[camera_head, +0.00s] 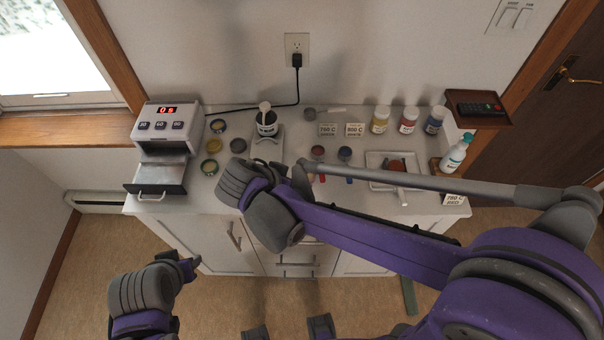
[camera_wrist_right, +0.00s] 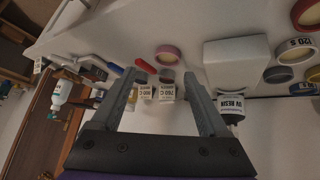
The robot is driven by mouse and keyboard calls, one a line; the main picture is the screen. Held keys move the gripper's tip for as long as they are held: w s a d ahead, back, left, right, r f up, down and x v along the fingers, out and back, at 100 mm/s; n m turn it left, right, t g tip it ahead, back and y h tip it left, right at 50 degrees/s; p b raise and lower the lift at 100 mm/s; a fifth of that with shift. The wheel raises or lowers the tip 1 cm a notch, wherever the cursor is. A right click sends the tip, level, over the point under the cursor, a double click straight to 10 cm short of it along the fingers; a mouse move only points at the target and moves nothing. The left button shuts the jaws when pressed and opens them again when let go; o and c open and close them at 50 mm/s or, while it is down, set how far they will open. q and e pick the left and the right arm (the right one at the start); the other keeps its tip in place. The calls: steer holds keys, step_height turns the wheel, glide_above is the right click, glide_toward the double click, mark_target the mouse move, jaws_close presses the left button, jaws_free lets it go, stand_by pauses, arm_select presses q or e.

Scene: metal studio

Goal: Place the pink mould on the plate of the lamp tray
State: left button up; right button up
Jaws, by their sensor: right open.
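The pink mould (camera_wrist_right: 168,54) is a small round pink piece on the white counter, just beyond my right fingertips in the right wrist view. In the head view it is not visible; my right wrist and gripper cover that part of the counter. My right gripper (camera_wrist_right: 164,80) is open and empty, its fingers apart with the mould ahead of the gap. In the head view my right gripper (camera_head: 299,178) is over the counter's front middle. The lamp (camera_head: 168,125) reads "0 s", and its tray (camera_head: 157,190) is pulled out with a bare metal plate (camera_head: 162,167). My left gripper (camera_head: 182,267) is low in front of the counter; its opening is unclear.
Red and blue tools lie near the mould. A white tray (camera_head: 376,160) and jars (camera_head: 408,119) are to the right.

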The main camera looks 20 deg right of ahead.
mark_target(308, 174)
steer(key=w+f+m, duration=0.1)
steer(key=w+d+f+m+h, duration=0.1)
steer(key=w+f, duration=0.1)
steer(key=shift+w+d+f+t, duration=0.15)
steer(key=shift+w+f+t, duration=0.1)
steer(key=shift+t, duration=0.05)
steer(key=x, duration=0.5)
steer(key=shift+d+f, duration=0.15)
steer(key=shift+f, duration=0.2)
arm_select(q)
steer(key=shift+s+d, duration=0.3)
steer(key=shift+d, duration=0.5)
arm_select(e)
steer(key=c, duration=1.2)
steer(key=shift+r, duration=0.1)
